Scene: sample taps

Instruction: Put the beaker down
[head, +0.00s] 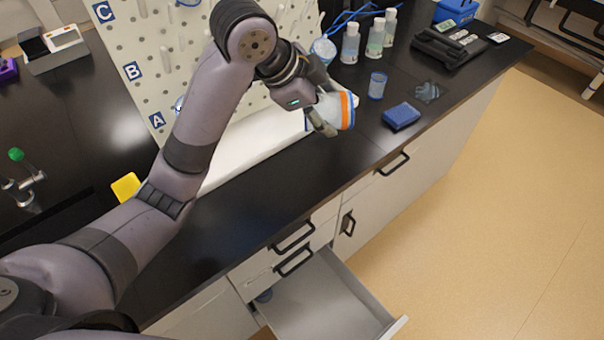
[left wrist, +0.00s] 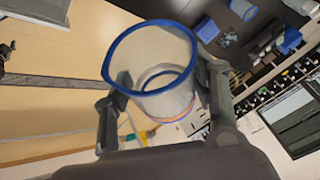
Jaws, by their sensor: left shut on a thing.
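The beaker (head: 346,109) is clear, with a blue rim and an orange band. My left gripper (head: 325,108) is shut on it, above the black bench top, with the beaker tilted on its side in the head view. In the left wrist view the beaker (left wrist: 152,62) sits between the two fingers of my left gripper (left wrist: 162,85), its open mouth facing the camera. The fingers hide part of its sides. My right gripper is not in view.
A small blue cup (head: 377,86) and a blue box (head: 401,116) stand right of the beaker. Several bottles (head: 375,40) stand behind. A white pegboard (head: 160,50) is at the back. A drawer (head: 325,300) stands open below. The bench front (head: 270,205) is clear.

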